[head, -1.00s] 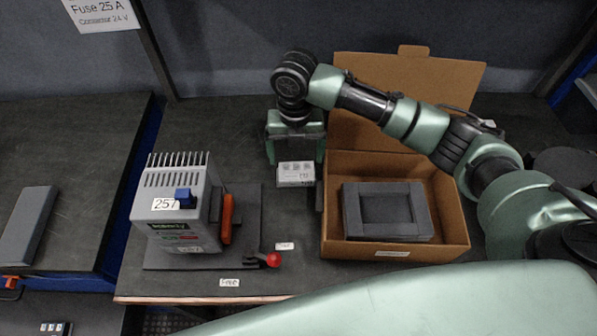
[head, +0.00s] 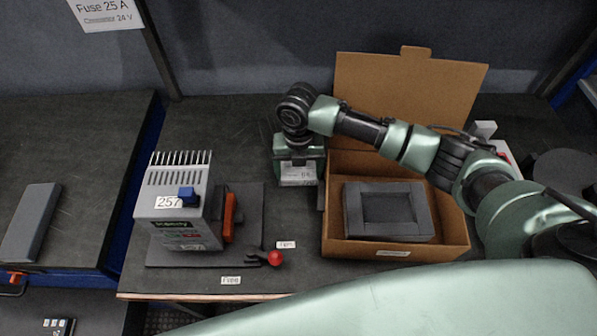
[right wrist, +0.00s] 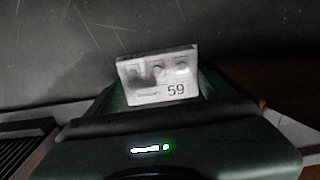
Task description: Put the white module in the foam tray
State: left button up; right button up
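The white module (head: 298,173) is held at the end of my right gripper (head: 299,176), left of the cardboard box. In the right wrist view the module (right wrist: 158,78) shows a face with "59" printed on it and round details above. The fingers are mostly hidden, but the module stays with the gripper. The dark grey foam tray (head: 421,206) lies inside the open cardboard box (head: 455,225), and its rectangular recess is empty. My left gripper is not in view.
A grey finned unit (head: 172,205) labelled 257 stands on a dark plate at the left, with an orange handle (head: 229,216) and a red-knobbed lever (head: 274,258) beside it. The box's raised lid (head: 410,90) stands behind. Black table (head: 235,130) is clear behind the unit.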

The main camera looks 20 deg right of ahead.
aim_at(299, 172)
jog(key=c, duration=1.1)
notch_tip(299, 172, up, 20)
jog(key=s+d+m, duration=0.1)
jog(key=s+m, duration=0.3)
jog(key=m, duration=0.7)
jog(key=s+d+f+m, duration=0.1)
jog(key=s+m, duration=0.4)
jog(key=m, duration=0.6)
jog(key=s+d+m, duration=0.2)
jog(key=s+m, duration=0.2)
jog(key=m, duration=0.6)
jog(key=shift+s+f+m, duration=0.2)
jog(key=shift+f+m, duration=0.1)
jog(key=shift+m, duration=0.1)
